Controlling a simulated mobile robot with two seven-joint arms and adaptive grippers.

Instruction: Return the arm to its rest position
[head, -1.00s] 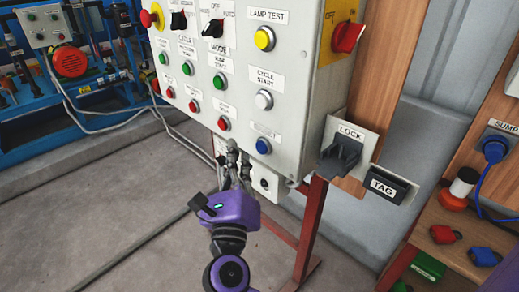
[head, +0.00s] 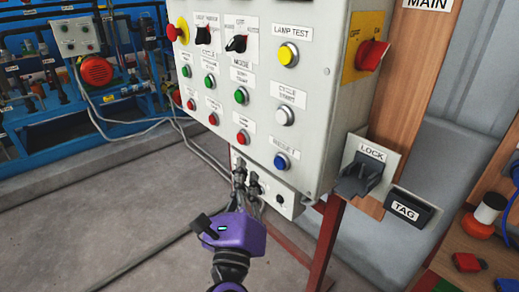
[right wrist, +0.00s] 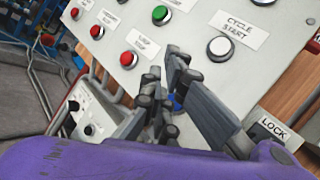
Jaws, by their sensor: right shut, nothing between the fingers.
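My right gripper (head: 246,178) is in front of the lower edge of the grey control panel (head: 262,107) in the head view. Its purple wrist housing comes up from the bottom of the picture. In the right wrist view, the dark fingers (right wrist: 164,72) are shut together and hold nothing. They overlap the panel face in that view, below the cycle start button (right wrist: 220,48). I cannot tell how far they are from the panel. My left gripper is not in view.
The panel stands on a red frame (head: 326,240). A lock holder (head: 360,178) and tag holder (head: 408,208) are to its right. A shelf with red padlocks (head: 468,262) is at the lower right. Blue equipment (head: 50,145) stands behind left. Grey floor (head: 110,235) is open at left.

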